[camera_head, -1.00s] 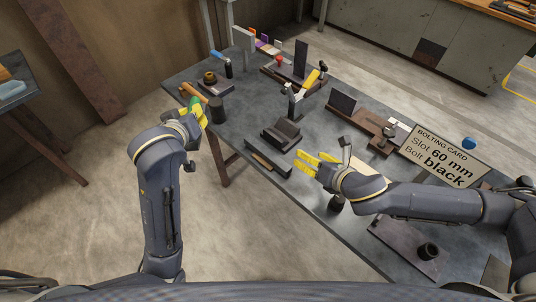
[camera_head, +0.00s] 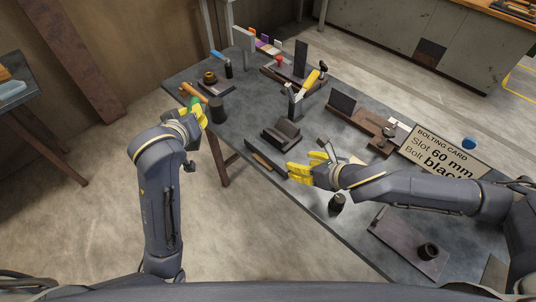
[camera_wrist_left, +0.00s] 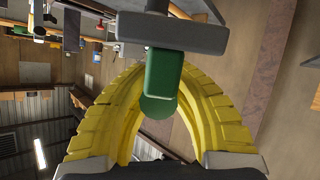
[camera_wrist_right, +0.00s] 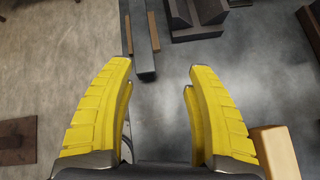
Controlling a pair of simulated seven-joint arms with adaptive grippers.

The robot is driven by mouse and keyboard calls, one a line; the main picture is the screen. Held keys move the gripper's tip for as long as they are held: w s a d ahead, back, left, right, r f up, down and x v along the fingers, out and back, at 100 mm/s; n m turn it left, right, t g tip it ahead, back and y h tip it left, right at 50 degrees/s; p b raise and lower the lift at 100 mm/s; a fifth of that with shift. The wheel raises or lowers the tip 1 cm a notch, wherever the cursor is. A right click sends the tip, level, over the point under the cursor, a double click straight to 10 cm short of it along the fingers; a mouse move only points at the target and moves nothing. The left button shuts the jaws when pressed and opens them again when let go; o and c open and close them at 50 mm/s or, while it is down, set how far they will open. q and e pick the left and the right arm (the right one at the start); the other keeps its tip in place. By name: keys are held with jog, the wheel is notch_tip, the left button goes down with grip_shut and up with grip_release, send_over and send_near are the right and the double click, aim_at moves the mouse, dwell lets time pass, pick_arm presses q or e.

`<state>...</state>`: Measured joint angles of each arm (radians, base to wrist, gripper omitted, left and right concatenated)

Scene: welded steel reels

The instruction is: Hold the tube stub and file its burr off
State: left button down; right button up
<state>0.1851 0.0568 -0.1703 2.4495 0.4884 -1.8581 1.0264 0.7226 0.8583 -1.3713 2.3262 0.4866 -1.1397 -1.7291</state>
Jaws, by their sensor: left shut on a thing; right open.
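My left gripper (camera_head: 198,113) is shut on a green piece (camera_wrist_left: 163,82) at the table's left edge. In the left wrist view a grey block (camera_wrist_left: 172,34) sits across the far end of this piece; I cannot tell whether it is the tube stub. My right gripper (camera_head: 305,166) is open and empty above the front edge. A long dark bar with a brown strip (camera_head: 264,157) lies by that edge, just left of the right gripper; I cannot tell if it is the file. The bar also shows ahead of the fingers in the right wrist view (camera_wrist_right: 143,58).
A dark cylinder (camera_head: 217,109) stands beside the left gripper. A dark stepped block (camera_head: 283,133) lies behind the bar. A bolting card (camera_head: 447,154) stands at the right. A wooden piece (camera_wrist_right: 275,150) is close beside the right finger. A dark plate (camera_head: 408,242) lies at the front right.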

aim_at(283, 164)
jog(key=shift+s+a+r+n+g+y, duration=0.1)
jog(key=shift+s+a+n+g+y, duration=0.2)
jog(key=shift+n, duration=0.45)
jog(key=shift+s+a+r+n+g+y, duration=0.1)
jog(key=shift+s+a+n+g, duration=0.2)
jog(key=shift+n, duration=0.45)
jog(key=shift+a+f, duration=0.1)
jog(key=shift+x, duration=4)
jog(key=shift+c, duration=0.2)
jog(key=c, duration=0.8)
jog(key=shift+c, duration=0.2)
grip_shut()
